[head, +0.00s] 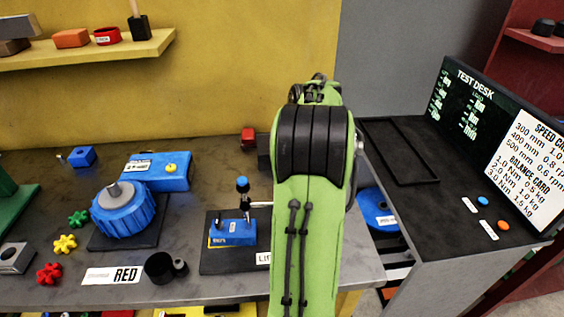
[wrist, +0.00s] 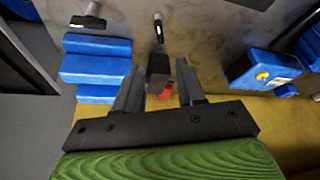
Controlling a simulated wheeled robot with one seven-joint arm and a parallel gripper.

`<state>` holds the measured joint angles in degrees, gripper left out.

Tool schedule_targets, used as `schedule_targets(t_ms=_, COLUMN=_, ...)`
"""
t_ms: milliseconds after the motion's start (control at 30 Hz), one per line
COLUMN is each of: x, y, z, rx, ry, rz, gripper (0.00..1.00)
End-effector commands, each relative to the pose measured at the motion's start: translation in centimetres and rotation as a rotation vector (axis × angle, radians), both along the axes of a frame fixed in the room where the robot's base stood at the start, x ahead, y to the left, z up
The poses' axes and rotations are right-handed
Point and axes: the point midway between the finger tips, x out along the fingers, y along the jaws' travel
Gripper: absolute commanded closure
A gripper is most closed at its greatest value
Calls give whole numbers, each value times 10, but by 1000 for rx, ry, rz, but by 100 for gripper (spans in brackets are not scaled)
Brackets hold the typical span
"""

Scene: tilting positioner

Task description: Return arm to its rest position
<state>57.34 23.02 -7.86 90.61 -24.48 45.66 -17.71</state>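My green arm (head: 310,220) reaches forward over the workbench in the head view and hides part of it. In the wrist view my gripper (wrist: 160,80) has its two dark fingers apart, with nothing held between them. A dark block (wrist: 158,66) and a small red object (wrist: 167,90) show in the gap, beyond the fingers. In the head view the gripper's fingertips are hidden behind the arm. A blue positioner with a round ribbed table (head: 125,215) stands on the left of the bench. Its blue box with a yellow button (wrist: 264,75) also shows in the wrist view.
A blue lever fixture (head: 232,232) stands on a dark plate close left of my arm. Colored knobs (head: 66,243), a RED card (head: 112,275) and black cups (head: 160,267) lie at front left. The test desk (head: 440,185) stands to the right. A shelf (head: 90,48) hangs at back left.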

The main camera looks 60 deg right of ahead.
Motion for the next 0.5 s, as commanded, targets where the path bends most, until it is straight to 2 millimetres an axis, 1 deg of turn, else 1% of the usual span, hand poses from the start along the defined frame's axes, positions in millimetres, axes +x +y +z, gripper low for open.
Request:
schedule_targets(t_ms=33, x=-3, y=1, z=10, rx=-1, ry=-2, rz=-1, gripper=61)
schedule_targets(t_ms=133, x=-6, y=3, z=17, rx=0, ry=0, rz=0, gripper=61)
schedule_targets(t_ms=500, x=-7, y=3, z=18, rx=0, ry=0, rz=0, gripper=61)
